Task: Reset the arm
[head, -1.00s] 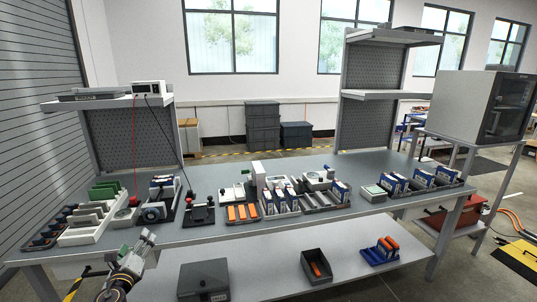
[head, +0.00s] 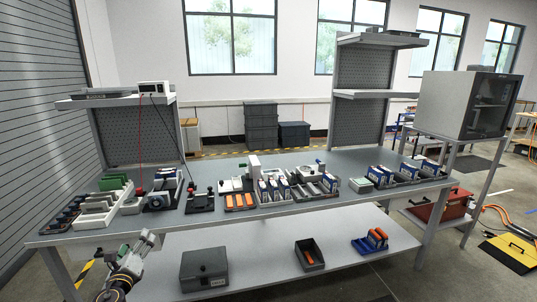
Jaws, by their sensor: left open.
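My left arm comes in at the lower left of the head view, in front of the workbench (head: 300,213). My left gripper (head: 148,238) is at its upper end, beside the bench's front edge and above the lower shelf (head: 250,246). It is small in the picture; it is open, and I see nothing held in it. My right gripper is not in view.
The bench top holds racks of blue-and-white modules (head: 270,190), an orange-slotted rack (head: 240,202) and a tray of boards (head: 105,205). A grey box (head: 204,270), a dark bin (head: 309,255) and a blue rack (head: 371,243) stand on the lower shelf. A chamber (head: 467,103) stands at right.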

